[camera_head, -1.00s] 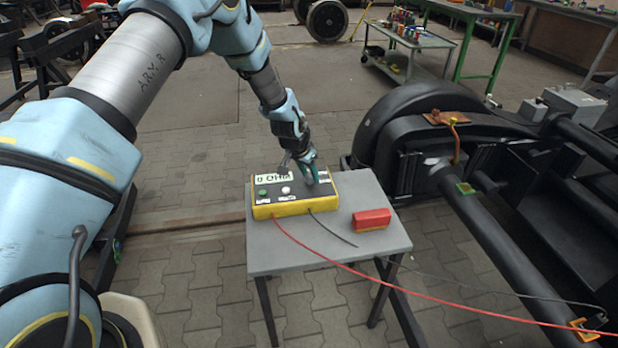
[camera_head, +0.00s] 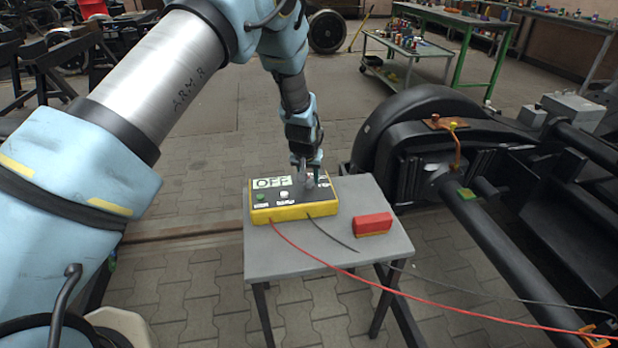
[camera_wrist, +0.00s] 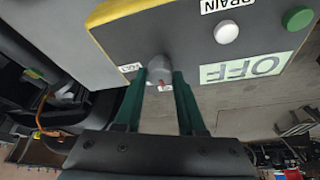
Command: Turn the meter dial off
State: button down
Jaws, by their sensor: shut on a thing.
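The meter (camera_head: 290,206) is a yellow-edged box with a dark top on a small grey table (camera_head: 285,262). Its display (camera_head: 272,182) reads "OFF", and it also shows upside down in the wrist view (camera_wrist: 244,68). The grey dial (camera_wrist: 158,66) has a small red mark and sits between the green fingers of my gripper (camera_wrist: 160,84). My gripper (camera_head: 307,166) points down over the right part of the meter and is shut on the dial. The fingers partly hide the dial in the head view.
A green button (camera_wrist: 298,18) and a white button (camera_wrist: 227,33) are on the meter's face. A red block (camera_head: 373,224) lies to the right on the table. Red and black leads run from the meter toward the dark bogie (camera_head: 430,135). Paved floor lies left of the table.

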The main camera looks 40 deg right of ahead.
jog(key=c, duration=0.5)
grip_release()
jog(key=b+v, duration=0.1)
jog(key=v, duration=1)
jog(key=shift+b, duration=0.35)
jog(key=shift+w, duration=0.15)
jog(key=w+a+r+n+y+p, duration=0.1)
jog(key=w+a+r+n, duration=0.2)
jog(key=a, duration=1)
jog(key=w+a+r+n+y+p, duration=0.1)
jog(key=w+a+r, duration=0.3)
jog(key=a, duration=0.9)
jog(key=s+a+r+n, duration=0.1)
jog(key=s+a+r, duration=0.1)
jog(key=a, duration=0.5)
jog(key=s+a+r+n+g, duration=0.1)
jog(key=s+a, duration=0.4)
jog(key=a, duration=0.2)
jog(key=s+a+r+n+y+p, duration=0.1)
jog(key=s+a+r+n, duration=0.1)
jog(key=a, duration=0.5)
jog(key=shift+s+a+r+g, duration=0.3)
jog(key=shift+s, duration=0.5)
